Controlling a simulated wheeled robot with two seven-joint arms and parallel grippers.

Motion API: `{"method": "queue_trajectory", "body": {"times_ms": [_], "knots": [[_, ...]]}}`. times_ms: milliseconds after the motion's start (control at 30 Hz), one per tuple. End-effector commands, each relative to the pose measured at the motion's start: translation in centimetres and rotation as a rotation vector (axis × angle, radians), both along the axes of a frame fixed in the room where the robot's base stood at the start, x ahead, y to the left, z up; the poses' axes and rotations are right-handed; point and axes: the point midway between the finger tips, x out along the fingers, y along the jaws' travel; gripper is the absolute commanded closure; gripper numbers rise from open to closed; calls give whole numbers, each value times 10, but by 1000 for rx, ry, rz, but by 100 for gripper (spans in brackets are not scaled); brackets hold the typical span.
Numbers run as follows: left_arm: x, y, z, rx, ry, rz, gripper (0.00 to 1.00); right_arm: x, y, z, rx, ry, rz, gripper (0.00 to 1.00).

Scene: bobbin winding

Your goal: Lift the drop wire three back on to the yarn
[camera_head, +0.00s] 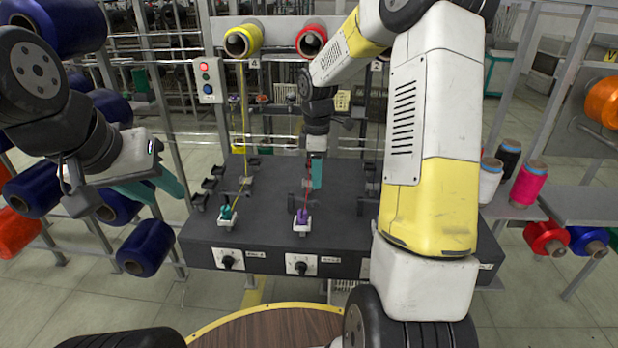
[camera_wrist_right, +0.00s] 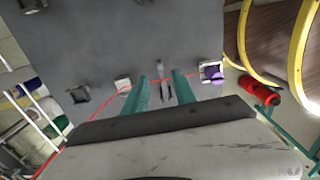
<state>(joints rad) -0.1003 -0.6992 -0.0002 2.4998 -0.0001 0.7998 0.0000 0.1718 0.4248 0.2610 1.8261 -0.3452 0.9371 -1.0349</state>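The red yarn (camera_wrist_right: 100,104) runs from a pale guide block (camera_wrist_right: 123,85), behind my right fingers, to the purple bobbin (camera_wrist_right: 212,72). A small grey upright piece (camera_wrist_right: 164,88), apparently drop wire three, stands between the teal fingers of my right gripper (camera_wrist_right: 161,76). The fingers are apart, and I cannot tell whether they touch it or whether it meets the yarn. In the head view my right gripper (camera_head: 317,184) is low over the dark deck, behind the purple bobbin (camera_head: 302,216). My left gripper (camera_head: 169,197) is open and empty, left of the deck.
A yellow yarn (camera_head: 243,120) runs to a teal bobbin (camera_head: 227,212) on the station to the left. Knobs (camera_head: 299,264) line the deck's front. Blue spools (camera_head: 145,247) stand at left. My right arm hides the deck's right part.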

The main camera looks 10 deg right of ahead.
Motion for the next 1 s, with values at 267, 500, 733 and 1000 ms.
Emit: {"method": "queue_trajectory", "body": {"times_ms": [267,500,733,1000], "knots": [[0,0,0,0,-1,0,64,-2,2,-29,11,13,-24,67],[0,0,0,0,0,0,64,-2,1,-65,10,11,-22,67],[0,0,0,0,0,0,64,-1,1,-78,9,8,-22,67],[0,0,0,0,0,0,64,-1,1,-78,9,7,-21,79]]}}
